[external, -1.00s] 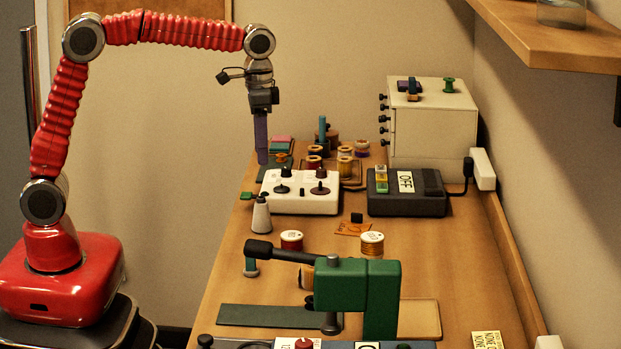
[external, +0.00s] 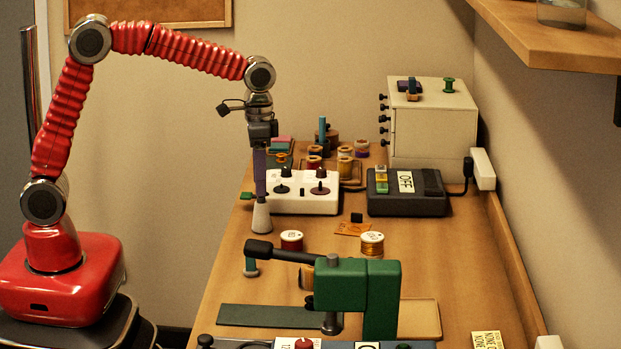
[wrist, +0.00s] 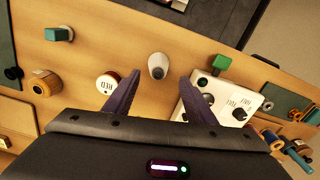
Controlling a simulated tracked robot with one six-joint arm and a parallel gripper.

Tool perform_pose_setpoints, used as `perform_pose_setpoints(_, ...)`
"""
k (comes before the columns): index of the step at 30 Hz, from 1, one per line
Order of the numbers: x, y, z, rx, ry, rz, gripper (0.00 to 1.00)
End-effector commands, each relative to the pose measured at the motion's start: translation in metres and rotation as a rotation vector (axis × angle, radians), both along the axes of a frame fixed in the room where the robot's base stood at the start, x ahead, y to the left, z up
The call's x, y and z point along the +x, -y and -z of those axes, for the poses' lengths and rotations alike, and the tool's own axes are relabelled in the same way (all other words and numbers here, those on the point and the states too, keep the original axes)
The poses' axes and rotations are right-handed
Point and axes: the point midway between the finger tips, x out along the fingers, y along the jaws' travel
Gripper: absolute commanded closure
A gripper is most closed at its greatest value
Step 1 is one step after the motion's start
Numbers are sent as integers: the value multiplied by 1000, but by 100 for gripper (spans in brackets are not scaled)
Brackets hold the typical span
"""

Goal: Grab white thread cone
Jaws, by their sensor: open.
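The white thread cone (external: 261,218) stands upright on the left side of the table, in front of the white control box. My gripper (external: 261,197) points straight down over the cone, its fingertips at about the height of the cone's top in the external view. In the wrist view the cone (wrist: 157,65) shows between and a little beyond the two purple fingers of my gripper (wrist: 158,75), which are spread apart with nothing held. I cannot tell how close the fingers are to the cone's sides.
The white control box (external: 304,200) with dark knobs is close behind the cone. A red-labelled spool (external: 291,240) and a gold spool (external: 372,245) stand to its right. The green press (external: 360,290) with a dark lever is nearer. A grey OFF box (external: 408,200) sits farther right.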

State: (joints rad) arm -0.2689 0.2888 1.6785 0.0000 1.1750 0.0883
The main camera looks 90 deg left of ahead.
Motion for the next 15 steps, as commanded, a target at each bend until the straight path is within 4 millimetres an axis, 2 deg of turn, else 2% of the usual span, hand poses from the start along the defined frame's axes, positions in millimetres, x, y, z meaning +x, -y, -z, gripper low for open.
perform_pose_setpoints(4,0,0,10,0,1,0,49)
perform_pose_setpoints(15,0,0,13,0,0,0,49)
